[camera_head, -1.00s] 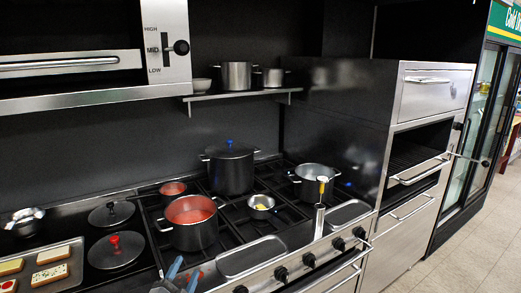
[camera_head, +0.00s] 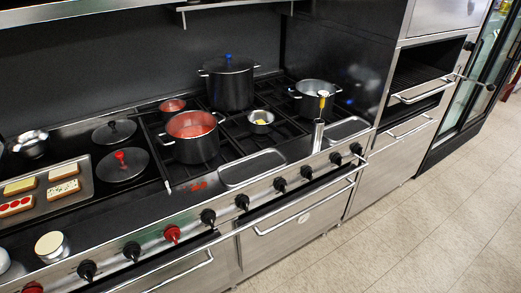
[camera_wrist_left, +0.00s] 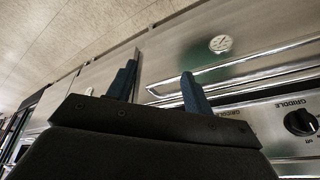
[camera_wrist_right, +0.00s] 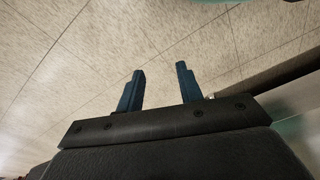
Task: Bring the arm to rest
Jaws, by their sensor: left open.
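My left gripper (camera_wrist_left: 159,69) shows only in the left wrist view. Its two blue fingers stand apart with nothing between them, in front of the stove's steel front with its oven handle (camera_wrist_left: 235,66) and a griddle knob (camera_wrist_left: 300,122). My right gripper (camera_wrist_right: 160,69) shows only in the right wrist view. Its blue fingers are apart and empty, with tiled floor (camera_wrist_right: 215,40) behind them. Neither gripper nor arm shows in the head view.
The stove carries a black pot with red contents (camera_head: 193,148), a tall lidded pot (camera_head: 229,87), a steel pot (camera_head: 314,99) and a small pan (camera_head: 260,121). A tray (camera_head: 42,203) holds bread slices. Knobs (camera_head: 208,217) and handles line the front. Open floor (camera_head: 430,235) lies right.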

